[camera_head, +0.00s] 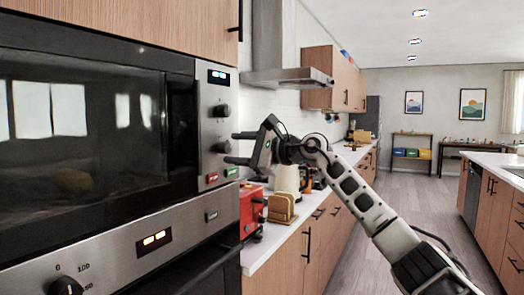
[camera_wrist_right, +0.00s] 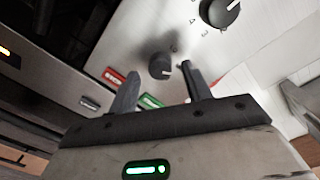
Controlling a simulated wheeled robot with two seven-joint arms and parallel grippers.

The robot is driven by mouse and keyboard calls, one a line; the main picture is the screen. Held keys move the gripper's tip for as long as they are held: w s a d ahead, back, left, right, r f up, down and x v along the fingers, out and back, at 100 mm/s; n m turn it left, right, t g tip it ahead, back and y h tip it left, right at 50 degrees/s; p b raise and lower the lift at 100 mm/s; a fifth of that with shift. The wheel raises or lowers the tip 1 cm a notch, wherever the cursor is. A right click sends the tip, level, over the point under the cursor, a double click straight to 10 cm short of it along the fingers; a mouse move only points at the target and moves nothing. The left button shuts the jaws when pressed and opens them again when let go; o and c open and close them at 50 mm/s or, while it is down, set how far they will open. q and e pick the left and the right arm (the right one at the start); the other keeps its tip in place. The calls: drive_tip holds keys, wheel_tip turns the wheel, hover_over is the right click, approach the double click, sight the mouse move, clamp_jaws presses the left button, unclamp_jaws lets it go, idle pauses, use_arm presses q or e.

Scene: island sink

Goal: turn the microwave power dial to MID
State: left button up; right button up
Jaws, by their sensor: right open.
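The microwave (camera_head: 80,125) has a steel control panel on its right side. An upper black dial (camera_head: 220,110) and a lower black dial (camera_head: 220,147) sit under its display. In the right wrist view the lower dial (camera_wrist_right: 160,66) lies between the fingertips, with a pale pointer mark; the upper dial (camera_wrist_right: 219,11) is at the top right, with small marks around it.
A red button (camera_head: 212,177) and a green button (camera_head: 231,172) sit just below the dials. An oven with its own knob (camera_head: 66,286) is beneath the microwave. A red toaster-like appliance (camera_head: 251,208) and a wooden holder (camera_head: 281,208) stand on the counter below my right arm.

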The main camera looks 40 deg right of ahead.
use_arm(q)
drive_tip(key=f+b, duration=0.1)
drive_tip(key=b, duration=0.2)
drive_tip(key=d+f+b, duration=0.1)
drive_tip(key=b, duration=0.2)
drive_tip(key=shift+d+f+n+t+h, duration=0.1)
drive_tip(key=shift+f+n+t+h, duration=0.1)
drive_tip(key=shift+n+t+h, duration=0.15)
use_arm(e)
drive_tip(key=v, duration=1.5)
drive_tip(key=shift+s, duration=0.15)
use_arm(q)
drive_tip(key=shift+w, duration=0.1)
